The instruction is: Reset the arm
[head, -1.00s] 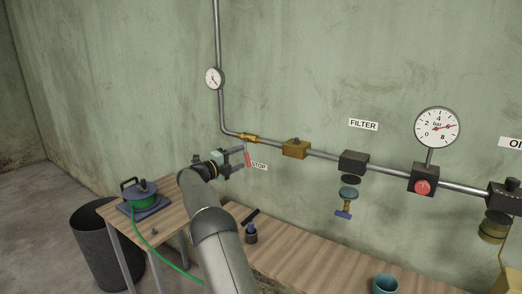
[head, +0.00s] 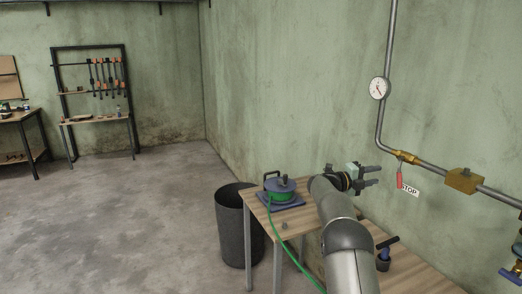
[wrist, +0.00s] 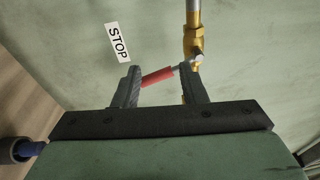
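My gripper (head: 379,176) is open and empty at the end of my outstretched arm, in front of the wall. In the wrist view its two dark fingers (wrist: 160,69) stand apart. A red valve handle (head: 399,180) hangs below a brass valve (head: 405,157) on the grey pipe, just right of my fingertips in the head view. In the wrist view the red handle (wrist: 157,77) shows between the fingers, beyond them. A gap to the fingertips shows in the head view; the exact depth is hard to tell.
A STOP label (head: 409,190) is on the wall beside the handle. A gauge (head: 379,88) is on the pipe. Open floor lies left.

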